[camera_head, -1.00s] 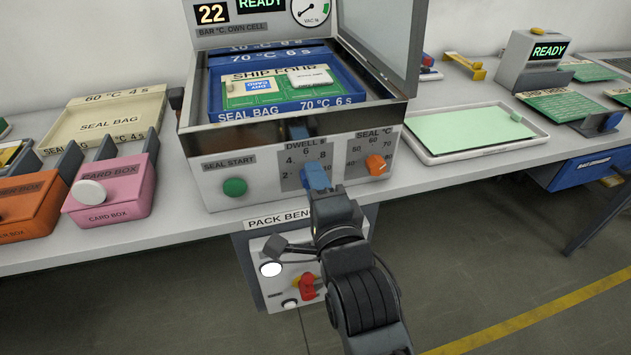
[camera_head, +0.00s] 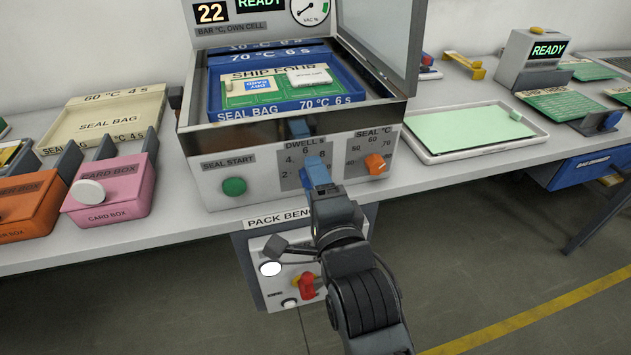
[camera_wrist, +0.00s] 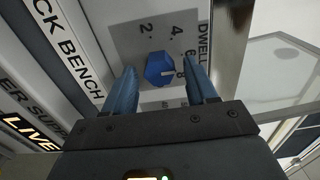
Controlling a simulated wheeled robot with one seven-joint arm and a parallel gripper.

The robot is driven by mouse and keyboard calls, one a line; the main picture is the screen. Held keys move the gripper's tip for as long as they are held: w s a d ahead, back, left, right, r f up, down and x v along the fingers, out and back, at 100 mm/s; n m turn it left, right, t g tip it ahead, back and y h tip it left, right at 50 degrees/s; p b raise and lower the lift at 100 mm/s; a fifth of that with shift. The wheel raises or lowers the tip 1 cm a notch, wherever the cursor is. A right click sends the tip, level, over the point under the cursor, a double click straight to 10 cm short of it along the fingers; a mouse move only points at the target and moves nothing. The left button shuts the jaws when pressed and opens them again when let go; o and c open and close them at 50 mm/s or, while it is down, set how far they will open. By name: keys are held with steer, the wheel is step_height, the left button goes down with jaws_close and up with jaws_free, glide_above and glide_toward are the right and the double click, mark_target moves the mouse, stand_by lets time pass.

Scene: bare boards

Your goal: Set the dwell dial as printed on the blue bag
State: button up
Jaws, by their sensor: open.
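The blue bag (camera_head: 288,112) lies in the open sealer, printed "SEAL BAG 70 °C 6 s". A green "SHIP FOUR" board with two labels lies on it. The blue dwell dial (camera_wrist: 159,70) is on the sealer's front panel, below the "DWELL S" label. Its white mark points right in the wrist view, toward the 6 and 8 side; the exact setting is hard to read. My gripper (camera_wrist: 162,88) is open, with one blue finger on each side of the dial; contact cannot be told. In the head view my gripper (camera_head: 318,173) hides the dial.
The orange seal-temperature dial (camera_head: 375,164) sits close right of my gripper, and the green seal-start button (camera_head: 234,186) is to the left. The lower switch panel (camera_head: 285,285) is below.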

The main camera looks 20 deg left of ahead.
steer(key=v, duration=0.7)
steer(key=shift+s+d, duration=0.2)
